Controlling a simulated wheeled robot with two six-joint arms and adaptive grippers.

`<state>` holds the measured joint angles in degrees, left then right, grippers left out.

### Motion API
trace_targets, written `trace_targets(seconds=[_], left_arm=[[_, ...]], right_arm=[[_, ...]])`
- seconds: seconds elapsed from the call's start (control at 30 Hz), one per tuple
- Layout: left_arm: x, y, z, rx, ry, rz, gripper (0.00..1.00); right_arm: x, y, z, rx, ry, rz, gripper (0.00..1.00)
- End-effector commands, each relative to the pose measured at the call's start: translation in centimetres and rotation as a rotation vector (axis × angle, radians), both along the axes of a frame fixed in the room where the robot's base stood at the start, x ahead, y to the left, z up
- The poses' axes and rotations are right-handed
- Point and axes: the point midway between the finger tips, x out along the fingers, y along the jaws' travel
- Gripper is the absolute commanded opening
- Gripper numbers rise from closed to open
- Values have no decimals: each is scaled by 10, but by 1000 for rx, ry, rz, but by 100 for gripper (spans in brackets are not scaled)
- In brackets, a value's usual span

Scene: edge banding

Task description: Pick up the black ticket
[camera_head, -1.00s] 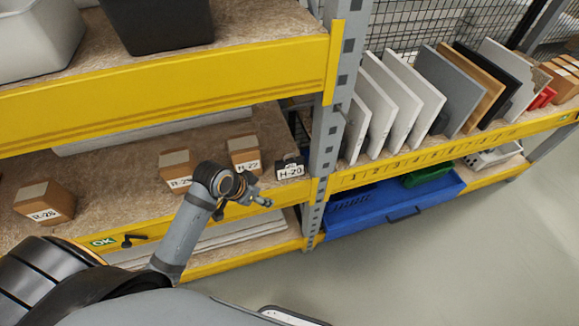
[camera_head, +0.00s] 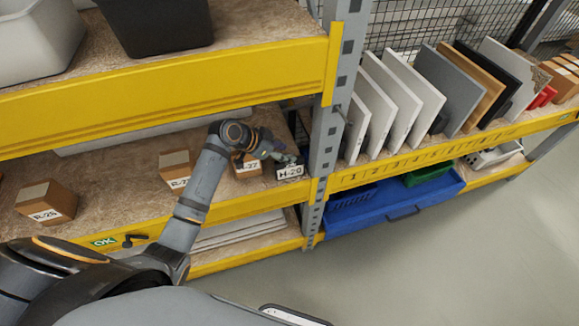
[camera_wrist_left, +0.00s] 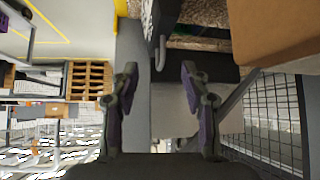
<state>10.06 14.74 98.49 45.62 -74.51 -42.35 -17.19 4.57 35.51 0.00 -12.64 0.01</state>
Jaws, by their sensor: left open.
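The black ticket (camera_head: 290,171), with a white label reading H-20, stands on the lower shelf at its right end, beside the upright post. My left gripper (camera_head: 283,156) is just above and behind it in the head view, partly over its top edge. The gripper's fingers (camera_wrist_left: 160,78) are spread apart in the left wrist view, with nothing clearly held between them. A dark shape lies beyond the fingers there, but I cannot tell for certain that it is the ticket. My right gripper is not in view.
A cardboard box (camera_head: 248,168) stands left of the ticket, partly behind my arm; more boxes (camera_head: 46,202) stand further left. The grey upright post (camera_head: 325,130) is close on the right. A yellow beam (camera_head: 170,92) runs above. A blue bin (camera_head: 395,207) sits lower right.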

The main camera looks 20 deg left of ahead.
Motion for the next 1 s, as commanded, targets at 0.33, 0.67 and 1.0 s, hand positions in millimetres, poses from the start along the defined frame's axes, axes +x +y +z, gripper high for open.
trace_targets(seconds=[0.33,0.67,1.0], left_arm=[[14,-23,-26,-2,3,1,47],[21,-29,-39,2,1,1,47],[21,-29,-39,2,1,1,5]], right_arm=[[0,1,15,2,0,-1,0],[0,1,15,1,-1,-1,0],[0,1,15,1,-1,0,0]])
